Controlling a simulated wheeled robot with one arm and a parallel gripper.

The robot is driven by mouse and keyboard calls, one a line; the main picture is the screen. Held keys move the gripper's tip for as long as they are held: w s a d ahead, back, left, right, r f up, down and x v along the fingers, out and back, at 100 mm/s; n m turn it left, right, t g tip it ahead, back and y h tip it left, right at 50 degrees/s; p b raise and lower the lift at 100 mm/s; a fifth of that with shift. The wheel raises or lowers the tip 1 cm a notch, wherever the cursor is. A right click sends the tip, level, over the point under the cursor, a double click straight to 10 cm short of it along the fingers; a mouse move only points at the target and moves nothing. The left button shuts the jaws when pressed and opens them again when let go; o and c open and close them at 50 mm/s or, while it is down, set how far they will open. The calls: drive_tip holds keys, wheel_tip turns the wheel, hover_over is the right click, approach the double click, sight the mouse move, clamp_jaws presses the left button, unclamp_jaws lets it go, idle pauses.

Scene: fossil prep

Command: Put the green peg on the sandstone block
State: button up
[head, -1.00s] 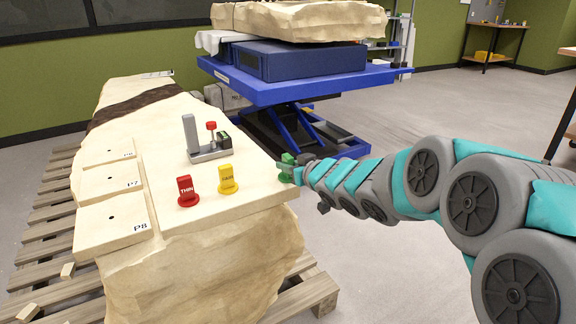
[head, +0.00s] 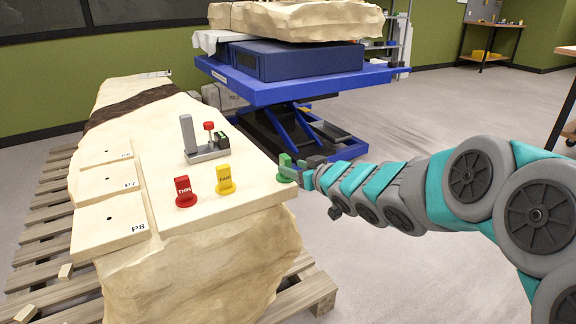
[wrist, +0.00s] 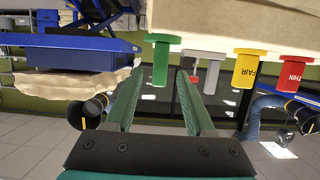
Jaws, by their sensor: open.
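The green peg (head: 285,163) stands upright at the right edge of the pale sandstone block's (head: 245,235) top, its round base seemingly resting on the surface. In the wrist view, which is upside down, the green peg (wrist: 160,62) meets the block's slab (wrist: 235,22) at its flange. My gripper (head: 303,163) is just right of the peg, low beside the block's edge. In the wrist view my gripper (wrist: 160,78) is open, its two fingers pointing toward the peg with nothing held between them. The fingertips are partly unclear in the head view.
A red THIN peg (head: 184,191) and a yellow FAIR peg (head: 225,180) stand left of the green peg. Behind them is a grey fixture (head: 205,153). Tiles, including P8 (head: 110,220), lie at left. A blue lift table (head: 290,90) stands behind; floor at right is clear.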

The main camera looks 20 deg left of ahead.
drive_tip(key=v, duration=0.7)
drive_tip(key=shift+d+r, duration=0.1)
drive_tip(key=shift+d, duration=0.05)
